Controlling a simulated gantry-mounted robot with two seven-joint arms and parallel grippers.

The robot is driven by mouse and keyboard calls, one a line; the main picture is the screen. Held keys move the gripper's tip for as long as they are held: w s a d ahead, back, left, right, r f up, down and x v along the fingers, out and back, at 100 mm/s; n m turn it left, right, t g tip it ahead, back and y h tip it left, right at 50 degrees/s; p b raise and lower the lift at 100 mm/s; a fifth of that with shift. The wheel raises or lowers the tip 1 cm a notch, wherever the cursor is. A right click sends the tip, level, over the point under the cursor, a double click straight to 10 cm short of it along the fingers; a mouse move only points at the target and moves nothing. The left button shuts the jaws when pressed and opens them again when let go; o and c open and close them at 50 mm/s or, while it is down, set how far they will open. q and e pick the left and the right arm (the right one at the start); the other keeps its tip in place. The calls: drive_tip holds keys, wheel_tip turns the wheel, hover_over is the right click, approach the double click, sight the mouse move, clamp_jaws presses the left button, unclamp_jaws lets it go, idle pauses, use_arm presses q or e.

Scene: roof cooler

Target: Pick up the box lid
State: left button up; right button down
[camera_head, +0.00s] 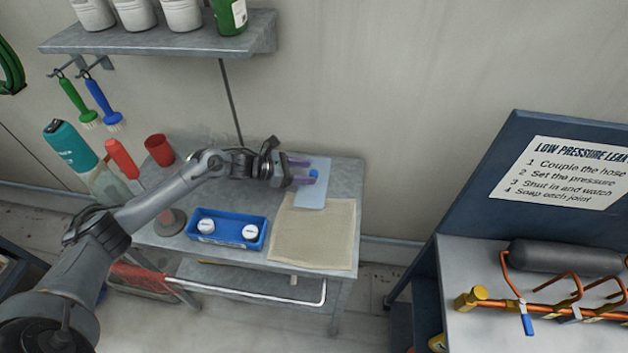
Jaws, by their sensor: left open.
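The box lid (312,195) is a pale blue flat plate with a small darker blue knob (314,173). It lies on the grey cart top, beside the far edge of a beige cloth. My left gripper (304,172) reaches in from the left, its purple fingertips open. The fingertips are on either side of the knob in the picture; I cannot tell whether they touch it or how high they are above the lid. An open blue box (227,245) with two white round items inside stands left of the cloth. My right gripper is not in view.
The beige cloth (315,235) covers the cart's right front. A red cup (159,150), a red-capped bottle (122,158) and a teal-topped spray bottle (75,146) stand at the left. A shelf (160,41) overhangs behind. A bench (490,270) with copper pipes stands right.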

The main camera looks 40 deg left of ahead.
use_arm(q)
drive_tip(key=shift+x, duration=0.9)
clamp_jaws()
